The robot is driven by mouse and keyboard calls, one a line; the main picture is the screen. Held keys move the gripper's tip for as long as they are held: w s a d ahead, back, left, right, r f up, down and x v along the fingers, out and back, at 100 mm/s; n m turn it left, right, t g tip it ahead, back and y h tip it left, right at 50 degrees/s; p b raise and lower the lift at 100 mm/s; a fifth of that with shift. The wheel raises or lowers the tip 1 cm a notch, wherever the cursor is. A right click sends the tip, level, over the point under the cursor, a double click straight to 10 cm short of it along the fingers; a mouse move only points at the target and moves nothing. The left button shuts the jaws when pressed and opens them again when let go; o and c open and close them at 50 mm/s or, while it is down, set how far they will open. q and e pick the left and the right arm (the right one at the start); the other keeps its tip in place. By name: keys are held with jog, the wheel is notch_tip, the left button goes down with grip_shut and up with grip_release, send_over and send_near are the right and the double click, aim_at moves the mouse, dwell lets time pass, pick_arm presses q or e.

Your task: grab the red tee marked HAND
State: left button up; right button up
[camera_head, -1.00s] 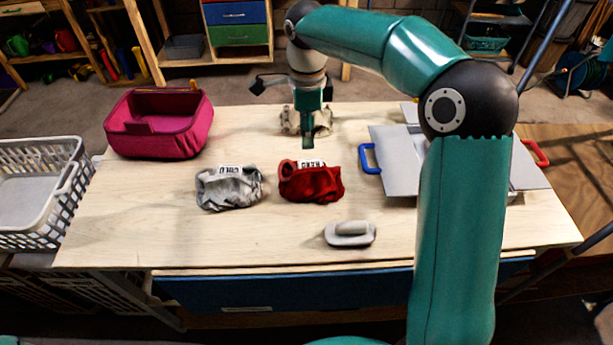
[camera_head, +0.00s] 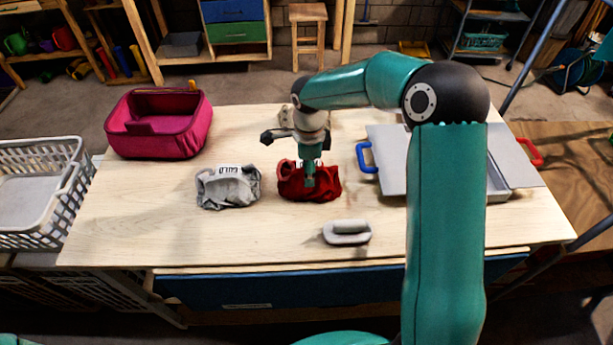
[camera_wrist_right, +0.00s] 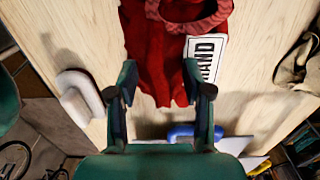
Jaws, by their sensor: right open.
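The red tee (camera_head: 327,188) lies crumpled on the wooden table, near its middle. My right gripper (camera_head: 309,182) is over the tee in the head view and hides part of it and its label. In the right wrist view the tee (camera_wrist_right: 155,62) shows with a white tag reading HAND (camera_wrist_right: 207,57). There the two fingers of my right gripper (camera_wrist_right: 160,80) stand apart, with the tee's red cloth showing between and beyond the tips. I cannot tell whether they touch it. My left gripper is not in view.
A grey tee (camera_head: 228,190) lies left of the red one. A pink bin (camera_head: 160,138) and a white basket (camera_head: 65,215) are further left. A grey handled block (camera_head: 347,232) lies in front. A grey board with a blue handle (camera_head: 366,157) is at right. The table's front left is clear.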

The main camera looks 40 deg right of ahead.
grip_shut()
jog(key=shift+r, duration=0.1)
dwell(0.6)
